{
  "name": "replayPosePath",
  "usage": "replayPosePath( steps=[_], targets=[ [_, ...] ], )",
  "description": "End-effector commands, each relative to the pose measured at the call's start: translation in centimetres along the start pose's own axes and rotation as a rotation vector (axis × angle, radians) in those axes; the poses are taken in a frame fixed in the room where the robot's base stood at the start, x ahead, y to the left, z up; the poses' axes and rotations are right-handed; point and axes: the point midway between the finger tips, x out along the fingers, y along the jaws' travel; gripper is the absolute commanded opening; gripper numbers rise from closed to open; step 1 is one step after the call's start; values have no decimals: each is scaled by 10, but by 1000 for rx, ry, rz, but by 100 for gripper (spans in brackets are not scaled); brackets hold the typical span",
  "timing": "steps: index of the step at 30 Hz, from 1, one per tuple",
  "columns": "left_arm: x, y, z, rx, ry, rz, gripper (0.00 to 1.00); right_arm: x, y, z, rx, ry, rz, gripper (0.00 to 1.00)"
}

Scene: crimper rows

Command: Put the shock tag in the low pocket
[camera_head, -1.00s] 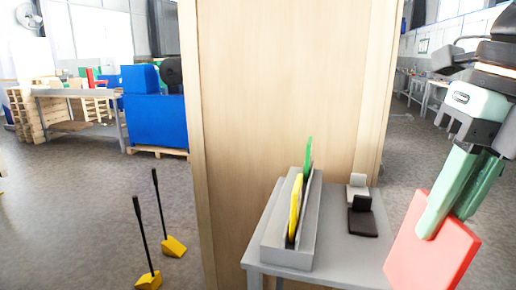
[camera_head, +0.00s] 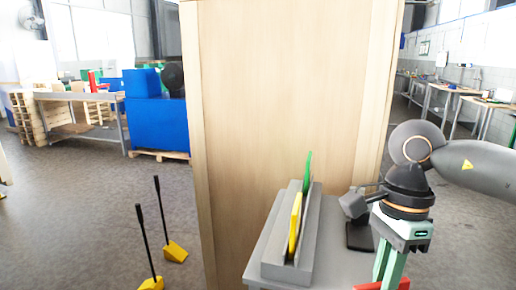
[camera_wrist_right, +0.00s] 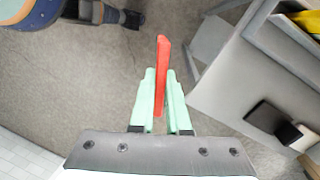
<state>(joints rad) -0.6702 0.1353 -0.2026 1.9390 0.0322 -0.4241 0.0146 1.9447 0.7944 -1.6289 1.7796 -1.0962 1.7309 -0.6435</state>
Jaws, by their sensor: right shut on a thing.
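The shock tag appears to be the flat red card (camera_wrist_right: 162,62). My right gripper (camera_wrist_right: 161,98) is shut on it, with the card edge-on between the green fingers in the wrist view. In the head view my right gripper (camera_head: 388,268) points down at the lower right, and only a little red shows at the bottom edge. A long grey stepped holder (camera_head: 275,262) stands on the grey table, left of the gripper. It holds a yellow card (camera_head: 295,224) and a green card (camera_head: 307,170). I cannot tell which slot is the low pocket. My left gripper is out of view.
A black bracket-like stand (camera_head: 359,237) sits on the grey table (camera_wrist_right: 228,80), between holder and gripper. A tall wooden panel (camera_head: 285,90) rises behind the table. Two yellow-footed black posts (camera_head: 175,250) stand on the floor at left. The wrist view shows open floor around the card.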

Motion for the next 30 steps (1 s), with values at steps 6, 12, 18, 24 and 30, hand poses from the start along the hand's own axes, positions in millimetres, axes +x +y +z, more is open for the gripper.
replayPosePath(
  steps=[6, 12, 18, 24, 30],
  targets=[
    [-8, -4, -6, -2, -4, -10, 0, 30, -6, -6, -418, 61, 45, 0],
    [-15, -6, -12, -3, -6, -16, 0, 62, -6, -13, -831, 119, 86, 0],
    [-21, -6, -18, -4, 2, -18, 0, 90, -4, -18, -1204, 171, 119, 0],
    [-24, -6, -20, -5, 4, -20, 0, 106, -1, -21, -1414, 201, 138, 0],
    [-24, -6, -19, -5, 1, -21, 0, 112, 0, -19, -1468, 202, 143, 0]
  ],
)
